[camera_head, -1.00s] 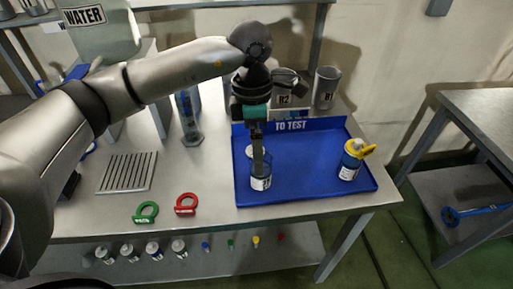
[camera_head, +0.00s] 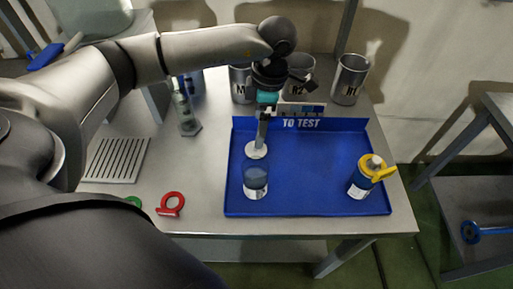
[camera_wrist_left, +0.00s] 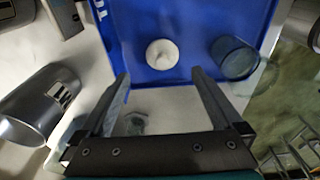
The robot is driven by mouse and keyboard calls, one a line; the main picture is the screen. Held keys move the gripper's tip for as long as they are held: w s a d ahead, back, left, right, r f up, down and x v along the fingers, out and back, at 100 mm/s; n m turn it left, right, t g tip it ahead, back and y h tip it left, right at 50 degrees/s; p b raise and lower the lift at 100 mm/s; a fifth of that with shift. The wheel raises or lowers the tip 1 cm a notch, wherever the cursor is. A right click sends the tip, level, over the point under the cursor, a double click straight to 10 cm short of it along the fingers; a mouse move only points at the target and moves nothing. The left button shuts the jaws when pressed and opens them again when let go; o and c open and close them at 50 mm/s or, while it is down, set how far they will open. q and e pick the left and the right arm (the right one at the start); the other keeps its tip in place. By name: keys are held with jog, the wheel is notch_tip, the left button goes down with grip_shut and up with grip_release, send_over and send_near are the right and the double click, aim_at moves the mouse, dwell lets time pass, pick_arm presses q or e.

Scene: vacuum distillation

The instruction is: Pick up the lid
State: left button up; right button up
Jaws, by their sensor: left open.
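The lid (camera_head: 256,150) is a round white disc with a raised knob, lying on the blue "TO TEST" tray (camera_head: 310,204) behind an uncapped glass jar (camera_head: 256,180). In the left wrist view the lid (camera_wrist_left: 162,54) is just beyond and between the fingertips, with the jar (camera_wrist_left: 235,60) to its right. My left gripper (camera_head: 262,143) points down over the lid and is open and empty. Its fingers also show in the wrist view (camera_wrist_left: 160,74), with a gap to the lid. My right gripper is out of view.
A yellow-capped bottle (camera_head: 366,177) stands at the tray's right. Metal cups, including R2 (camera_head: 299,78) and R1 (camera_head: 350,80), stand behind the tray. A glass cylinder (camera_head: 187,113) is left of it. A red ring (camera_head: 171,204) lies at front left. The tray's middle is free.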

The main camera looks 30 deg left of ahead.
pick_arm(q)
jog(key=shift+f, duration=0.65)
jog(key=shift+s+a+f, duration=0.1)
jog(key=shift+f, duration=0.35)
jog(key=f, duration=0.3)
jog(key=shift+s+a+f, duration=0.1)
jog(key=shift+s+f, duration=0.2)
jog(key=shift+s, duration=0.05)
jog(key=shift+f, duration=0.6)
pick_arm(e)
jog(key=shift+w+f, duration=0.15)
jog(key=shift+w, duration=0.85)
pick_arm(q)
jog(key=shift+c, duration=0.2)
jog(key=c, duration=1.3)
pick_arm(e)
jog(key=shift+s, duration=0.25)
pick_arm(q)
jog(key=shift+r, duration=0.15)
